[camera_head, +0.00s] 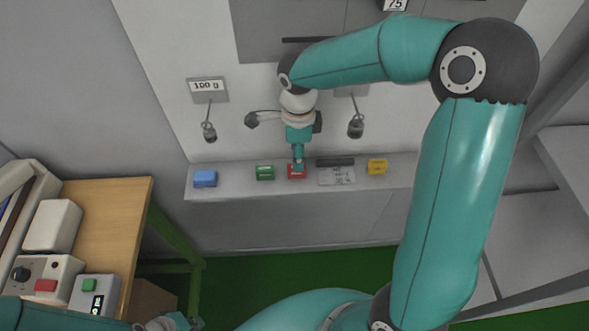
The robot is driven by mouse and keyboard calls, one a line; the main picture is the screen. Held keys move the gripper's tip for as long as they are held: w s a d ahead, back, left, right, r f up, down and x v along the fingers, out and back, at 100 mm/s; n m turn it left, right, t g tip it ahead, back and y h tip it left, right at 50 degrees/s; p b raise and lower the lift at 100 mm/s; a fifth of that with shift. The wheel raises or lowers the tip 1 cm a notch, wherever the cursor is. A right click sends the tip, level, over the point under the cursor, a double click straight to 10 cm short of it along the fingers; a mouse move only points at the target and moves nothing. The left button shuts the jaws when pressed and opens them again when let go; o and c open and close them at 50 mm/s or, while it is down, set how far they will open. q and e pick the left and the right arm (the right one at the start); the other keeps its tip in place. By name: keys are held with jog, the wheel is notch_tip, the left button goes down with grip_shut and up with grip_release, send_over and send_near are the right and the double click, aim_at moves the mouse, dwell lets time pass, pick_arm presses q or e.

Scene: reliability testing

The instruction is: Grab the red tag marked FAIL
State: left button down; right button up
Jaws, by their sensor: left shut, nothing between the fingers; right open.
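A small red tag (297,175) sits on the grey ledge (225,189) between a green tag (265,173) and a grey plate. Its lettering is too small to read. My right gripper (298,166) reaches down from above with its fingertips at the red tag and covers part of its upper side. It is open; whether it touches the tag I cannot tell. My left gripper (186,323) is at the bottom edge, shut and empty, far from the ledge and partly cut off.
A blue tag (205,179) lies at the ledge's left, and a grey plate (337,176) and yellow tag (377,167) lie to the right. Two weights hang (209,132) (356,127) from the wall behind. A wooden table (115,220) with devices stands at left.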

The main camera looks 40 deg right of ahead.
jog(key=shift+w+f+p, duration=0.2)
jog(key=shift+f+p, duration=0.45)
jog(key=shift+f, duration=2.35)
jog(key=shift+a, duration=0.1)
grip_shut()
